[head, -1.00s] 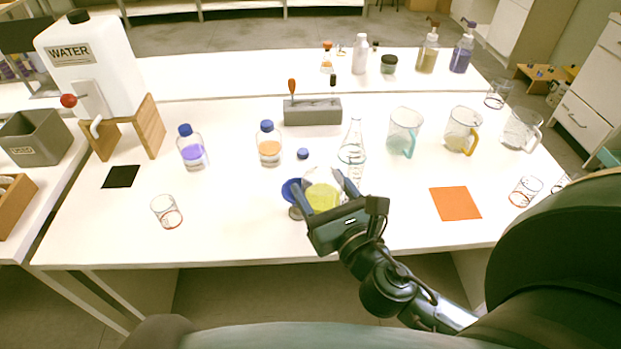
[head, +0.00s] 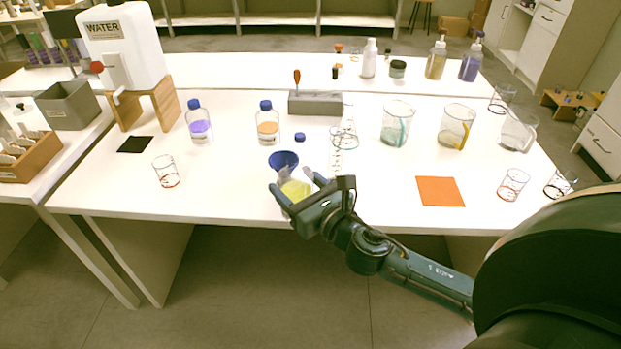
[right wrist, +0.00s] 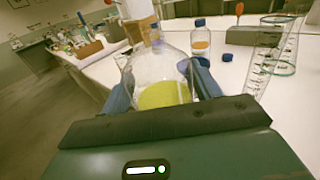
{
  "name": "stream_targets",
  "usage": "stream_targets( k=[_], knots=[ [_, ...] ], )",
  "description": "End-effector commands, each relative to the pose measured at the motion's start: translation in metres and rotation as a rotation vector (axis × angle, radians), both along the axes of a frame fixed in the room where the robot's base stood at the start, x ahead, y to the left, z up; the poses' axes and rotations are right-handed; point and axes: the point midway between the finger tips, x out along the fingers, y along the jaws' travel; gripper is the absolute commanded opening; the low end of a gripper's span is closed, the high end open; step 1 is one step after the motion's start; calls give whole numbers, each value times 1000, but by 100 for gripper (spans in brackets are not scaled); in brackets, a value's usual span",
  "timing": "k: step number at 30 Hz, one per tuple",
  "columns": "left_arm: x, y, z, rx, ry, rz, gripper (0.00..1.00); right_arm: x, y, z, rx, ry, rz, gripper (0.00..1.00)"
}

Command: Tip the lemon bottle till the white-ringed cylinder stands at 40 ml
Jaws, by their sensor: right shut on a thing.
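The lemon bottle (head: 294,190), clear glass with yellow liquid, is in my right gripper (head: 297,184), whose fingers close around its sides. In the right wrist view the bottle (right wrist: 164,95) looks roughly upright, its liquid low in the body. A narrow clear graduated cylinder (head: 336,158) stands to the right of the bottle, apart from it. It also shows in the right wrist view (right wrist: 262,72), with printed marks. I cannot make out liquid in it or its ring's colour. My left gripper is out of view.
Bottles with purple (head: 199,128) and orange liquid (head: 268,129) stand farther back.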

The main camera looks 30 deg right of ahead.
Motion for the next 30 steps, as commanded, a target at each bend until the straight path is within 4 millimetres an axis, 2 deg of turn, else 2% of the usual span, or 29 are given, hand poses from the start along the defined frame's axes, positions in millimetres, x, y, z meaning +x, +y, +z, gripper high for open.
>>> stream_targets(
  k=[1,3,6,9,30],
  knots=[
    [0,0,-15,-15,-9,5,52,20,-12,-14,-9,-12,13,28],
    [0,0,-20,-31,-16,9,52,41,-25,-18,-5,-12,29,28],
    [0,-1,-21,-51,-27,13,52,62,-42,-18,6,-13,41,28],
    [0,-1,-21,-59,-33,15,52,72,-51,-15,15,-14,45,28],
    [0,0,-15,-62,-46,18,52,76,-60,-9,199,23,47,28]
  ],
)
